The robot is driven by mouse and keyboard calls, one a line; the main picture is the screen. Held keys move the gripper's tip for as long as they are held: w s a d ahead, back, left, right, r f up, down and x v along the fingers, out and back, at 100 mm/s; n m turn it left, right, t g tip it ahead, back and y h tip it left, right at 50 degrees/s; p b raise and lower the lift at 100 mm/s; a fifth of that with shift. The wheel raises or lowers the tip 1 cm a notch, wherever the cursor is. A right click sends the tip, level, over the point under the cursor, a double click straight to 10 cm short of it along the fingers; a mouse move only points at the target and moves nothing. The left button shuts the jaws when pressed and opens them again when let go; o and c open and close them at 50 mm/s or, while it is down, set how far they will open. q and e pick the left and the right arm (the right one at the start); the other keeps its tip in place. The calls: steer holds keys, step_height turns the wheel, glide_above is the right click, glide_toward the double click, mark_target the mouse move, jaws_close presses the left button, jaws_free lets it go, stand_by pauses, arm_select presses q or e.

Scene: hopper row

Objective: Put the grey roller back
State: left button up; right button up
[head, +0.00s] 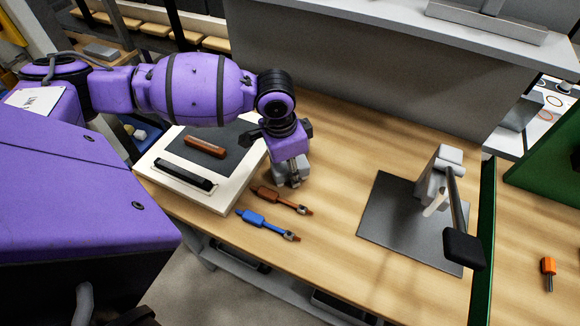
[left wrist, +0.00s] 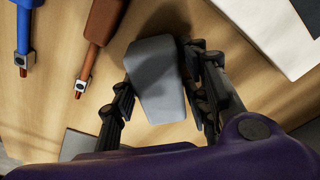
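My left gripper (head: 290,172) points down at the table just right of the cream tray. In the left wrist view its fingers (left wrist: 162,88) lie against both sides of a smooth grey tapered piece, which I take for the grey roller (left wrist: 157,75). In the head view the grey roller (head: 292,170) shows only partly below the gripper. I cannot tell whether it touches the table. My right gripper is not in view.
A brown-handled tool (head: 281,198) and a blue-handled tool (head: 267,223) lie near the front edge. A grey lever stand (head: 437,178) is on a dark plate (head: 395,225) at right, before a green divider (head: 484,240). A grey panel (head: 350,80) backs the table.

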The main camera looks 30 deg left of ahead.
mark_target(284, 166)
arm_select(q)
steer(key=shift+r, duration=0.1)
step_height(284, 166, up, 12)
steer(key=s+p, duration=0.1)
steer(key=shift+a, duration=0.45)
stand_by(0.4)
